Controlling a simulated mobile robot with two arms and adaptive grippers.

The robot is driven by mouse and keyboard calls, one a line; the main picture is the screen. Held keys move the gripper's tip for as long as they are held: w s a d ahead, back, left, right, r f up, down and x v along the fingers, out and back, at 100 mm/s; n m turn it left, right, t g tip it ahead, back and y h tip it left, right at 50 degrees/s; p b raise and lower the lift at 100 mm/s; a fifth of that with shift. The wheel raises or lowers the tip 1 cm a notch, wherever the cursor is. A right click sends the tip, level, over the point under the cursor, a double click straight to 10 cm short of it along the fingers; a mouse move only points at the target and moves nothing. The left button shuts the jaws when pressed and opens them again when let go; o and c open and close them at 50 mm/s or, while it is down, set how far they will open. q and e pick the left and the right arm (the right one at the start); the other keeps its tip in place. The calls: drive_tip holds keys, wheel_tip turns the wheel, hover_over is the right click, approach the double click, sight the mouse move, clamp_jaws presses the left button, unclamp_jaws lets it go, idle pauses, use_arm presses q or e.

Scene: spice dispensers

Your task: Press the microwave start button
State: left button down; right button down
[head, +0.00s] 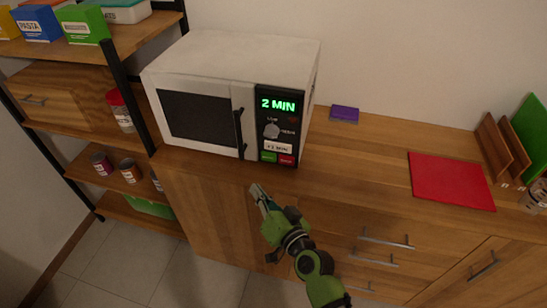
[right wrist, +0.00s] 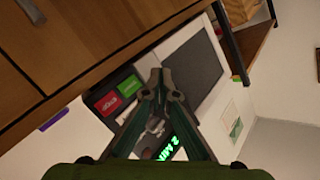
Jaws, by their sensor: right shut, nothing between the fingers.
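The white microwave (head: 215,55) stands on the wooden counter with its door shut. Its black control panel is on the right side, and the display (head: 279,105) shows "2 MIN" in green. At the panel's bottom sit a green button (head: 268,157) and a red button (head: 286,160); their labels are too small to read. The right wrist view also shows the green button (right wrist: 129,86) and red button (right wrist: 108,103). My right gripper (head: 256,190) is shut and empty, in front of and below the panel, apart from the buttons. My left gripper is not in view.
A dial (head: 271,130) and the vertical door handle (head: 239,133) are near the buttons. A purple box (head: 344,114) and a red board (head: 450,181) lie on the counter to the right. Shelves with boxes and cans stand at left.

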drive_tip(key=shift+r, duration=0.2)
drive_tip(key=shift+w, duration=0.1)
drive_tip(key=b, duration=0.2)
approach(262, 157)
drive_tip(key=w+a, duration=0.1)
drive_tip(key=a+f, duration=0.1)
drive_tip(key=w+a, duration=0.1)
drive_tip(key=shift+w+a+f, duration=0.2)
drive_tip(key=shift+w+a, duration=0.1)
drive_tip(key=shift+a, duration=0.1)
drive_tip(key=shift+w+d+b, duration=0.3)
drive_tip(key=shift+w+b, duration=0.05)
drive_tip(key=shift+w, duration=0.4)
drive_tip(key=shift+w, duration=0.1)
idle(0.4)
drive_tip(key=shift+w+d, duration=0.1)
drive_tip(key=shift+w, duration=0.2)
drive_tip(key=shift+w+d+b, duration=0.15)
drive_tip(key=shift+w+b, duration=0.15)
drive_tip(key=shift+w, duration=0.05)
idle(0.6)
drive_tip(key=shift+s+r, duration=0.1)
drive_tip(key=shift+s+a+p, duration=0.25)
drive_tip(key=shift+s+p, duration=0.15)
drive_tip(key=shift+s, duration=0.25)
